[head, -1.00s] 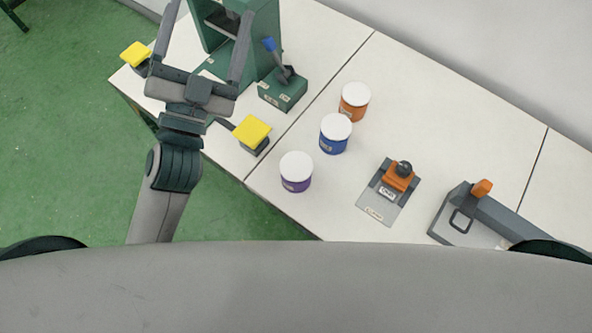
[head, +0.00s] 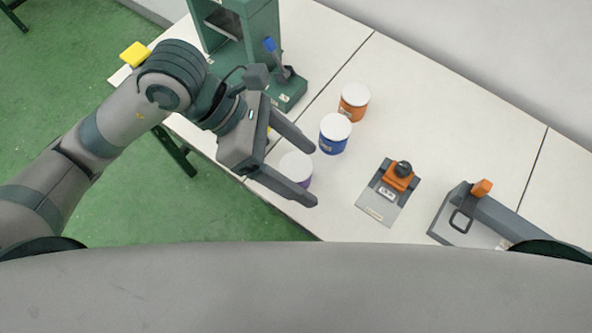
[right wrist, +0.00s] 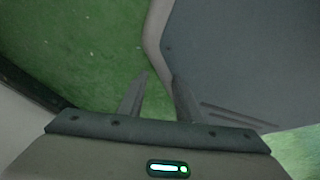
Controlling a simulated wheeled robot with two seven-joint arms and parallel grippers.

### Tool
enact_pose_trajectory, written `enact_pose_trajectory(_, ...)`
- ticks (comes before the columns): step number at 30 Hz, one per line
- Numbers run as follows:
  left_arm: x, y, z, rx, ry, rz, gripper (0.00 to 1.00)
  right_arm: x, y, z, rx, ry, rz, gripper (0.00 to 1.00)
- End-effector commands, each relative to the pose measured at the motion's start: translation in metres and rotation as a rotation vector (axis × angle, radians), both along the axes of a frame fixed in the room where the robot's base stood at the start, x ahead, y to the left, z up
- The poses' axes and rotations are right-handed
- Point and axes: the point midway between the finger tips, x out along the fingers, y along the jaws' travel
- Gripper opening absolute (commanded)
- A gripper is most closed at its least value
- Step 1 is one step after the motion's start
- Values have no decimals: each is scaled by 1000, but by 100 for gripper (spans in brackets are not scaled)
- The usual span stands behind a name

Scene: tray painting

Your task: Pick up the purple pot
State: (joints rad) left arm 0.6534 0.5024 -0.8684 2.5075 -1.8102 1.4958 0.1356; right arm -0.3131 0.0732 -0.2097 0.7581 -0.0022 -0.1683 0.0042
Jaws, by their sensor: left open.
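The purple pot (head: 297,164) has a white lid and stands on the white table. In the head view it shows between the two fingers of my left gripper (head: 312,176), which is open. The near finger hides the pot's lower part, and I cannot tell whether the fingers are level with the pot or above it. My right gripper (right wrist: 158,77) shows in the right wrist view, its fingers apart with nothing between them, over green floor and a grey surface.
A blue pot (head: 335,134) stands close behind the purple one, with an orange pot (head: 354,102) beyond. An orange-topped device (head: 397,178) and a grey lever device (head: 468,218) are to the right. A green frame (head: 262,30) and a blue-handled lever (head: 272,47) stand behind.

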Motion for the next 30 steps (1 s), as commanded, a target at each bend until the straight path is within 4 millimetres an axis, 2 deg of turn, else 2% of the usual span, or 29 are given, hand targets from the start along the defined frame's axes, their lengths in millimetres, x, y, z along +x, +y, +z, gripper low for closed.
enact_pose_trajectory(3, 30, 33, -20, 182, -125, 29, 78, 0, 0, 0, 0, 0, 0, 31)
enact_pose_trajectory(6, 47, 53, -27, 283, -188, 53, 78, 0, 0, 0, 0, 0, 0, 31)
enact_pose_trajectory(9, 56, 64, -30, 336, -221, 67, 78, 0, 0, 0, 0, 0, 0, 31)
enact_pose_trajectory(23, 58, 67, -32, 351, -228, 71, 78, 2, 1, 0, 1, -5, 0, 31)
enact_pose_trajectory(30, 58, 65, -37, 349, -227, 71, 78, 23, 9, 0, 17, -56, 2, 31)
